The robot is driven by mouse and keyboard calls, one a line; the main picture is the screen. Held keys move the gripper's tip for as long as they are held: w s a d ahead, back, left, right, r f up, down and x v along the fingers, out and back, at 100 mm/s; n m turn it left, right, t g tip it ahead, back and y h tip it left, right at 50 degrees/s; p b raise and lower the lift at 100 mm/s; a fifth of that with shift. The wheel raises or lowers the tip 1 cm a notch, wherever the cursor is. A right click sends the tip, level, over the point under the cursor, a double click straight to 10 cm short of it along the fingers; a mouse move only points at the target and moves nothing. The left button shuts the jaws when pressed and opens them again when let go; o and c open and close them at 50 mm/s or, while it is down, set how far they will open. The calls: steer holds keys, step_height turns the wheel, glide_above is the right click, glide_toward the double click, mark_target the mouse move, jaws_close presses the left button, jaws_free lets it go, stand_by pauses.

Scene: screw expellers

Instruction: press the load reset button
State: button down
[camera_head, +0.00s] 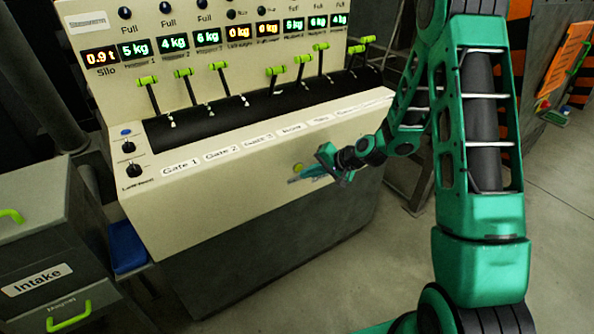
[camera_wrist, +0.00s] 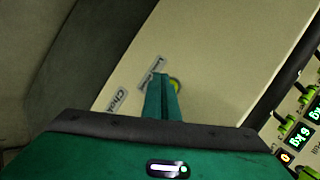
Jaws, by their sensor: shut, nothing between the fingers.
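A small round yellow-green button (camera_head: 298,167) sits on the slanted cream front of the control console (camera_head: 215,215). In the wrist view the same button (camera_wrist: 175,85) shows just right of my fingertips, partly hidden by them. A label (camera_wrist: 157,65) beside it begins with what looks like "Load"; the rest is too blurred to read. My gripper (camera_head: 291,180) is shut and empty, its tips pointing left, close to the button in the head view. In the wrist view my gripper (camera_wrist: 160,80) also shows with its fingers together. I cannot tell whether the tips touch the panel.
Levers with green handles (camera_head: 220,66) and lit displays (camera_head: 135,47) stand on the console above. Dark knobs (camera_head: 134,169) sit at its left end. An intake cabinet (camera_head: 40,230) stands at the left.

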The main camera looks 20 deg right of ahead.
steer(key=shift+w+a, duration=0.15)
steer(key=shift+w, duration=0.25)
steer(key=shift+w+a, duration=0.1)
steer(key=shift+w, duration=0.3)
stand_by(0.8)
stand_by(0.3)
steer(key=shift+s+d, duration=0.25)
steer(key=shift+s, duration=0.6)
steer(key=shift+s, duration=0.1)
steer(key=shift+s+d, duration=0.25)
steer(key=shift+s, duration=0.5)
steer(key=shift+s+d, duration=0.3)
steer(key=shift+s, duration=0.45)
steer(key=shift+s+d, duration=0.25)
steer(key=shift+s, duration=0.5)
steer(key=shift+r, duration=0.1)
